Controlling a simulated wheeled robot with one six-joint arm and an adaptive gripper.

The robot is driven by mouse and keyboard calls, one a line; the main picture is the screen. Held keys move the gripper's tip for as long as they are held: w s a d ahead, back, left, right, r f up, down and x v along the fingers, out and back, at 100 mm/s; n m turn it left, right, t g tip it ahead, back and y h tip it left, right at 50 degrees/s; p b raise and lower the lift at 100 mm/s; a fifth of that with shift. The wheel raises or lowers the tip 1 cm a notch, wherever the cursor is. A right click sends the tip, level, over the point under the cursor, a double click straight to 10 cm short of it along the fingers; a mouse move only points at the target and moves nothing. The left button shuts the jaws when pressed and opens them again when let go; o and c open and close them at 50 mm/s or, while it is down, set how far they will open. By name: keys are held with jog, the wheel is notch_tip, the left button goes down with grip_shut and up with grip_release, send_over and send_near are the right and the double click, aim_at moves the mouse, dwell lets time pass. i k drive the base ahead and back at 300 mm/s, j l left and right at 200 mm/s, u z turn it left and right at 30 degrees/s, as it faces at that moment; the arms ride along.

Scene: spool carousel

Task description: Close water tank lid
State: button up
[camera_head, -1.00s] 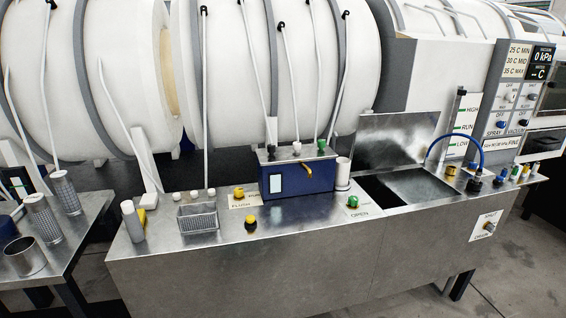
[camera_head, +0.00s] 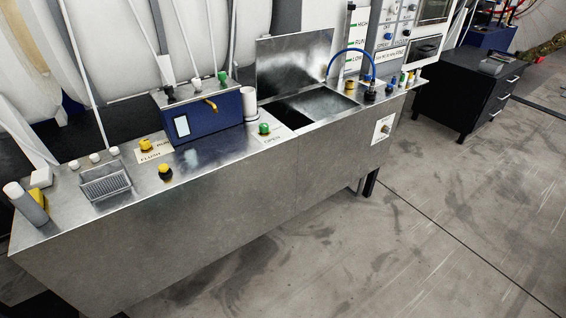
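The water tank lid (camera_head: 293,61) is a shiny metal panel standing upright at the back of the tank opening in the steel counter. The water tank opening (camera_head: 290,117) shows dark at its left part. A grey metallic surface (camera_head: 325,103) shows at its right part. A blue hose (camera_head: 350,51) arches at the right end of the opening. My gripper is not in view.
The steel counter (camera_head: 230,150) holds a blue box (camera_head: 203,125), a wire basket (camera_head: 106,185), a green knob (camera_head: 264,129) marked OPEN and yellow knobs. A black drawer cabinet (camera_head: 467,92) stands at the right. The floor in front (camera_head: 430,220) is clear.

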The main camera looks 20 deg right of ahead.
aim_at(285, 62)
jog(key=i+l, duration=0.25)
jog(key=l, duration=0.2)
jog(key=i+l+z, duration=0.1)
jog(key=i+l, duration=0.15)
jog(key=l, duration=0.2)
jog(key=i+l, duration=0.25)
jog(key=l, duration=0.2)
jog(key=z, duration=0.05)
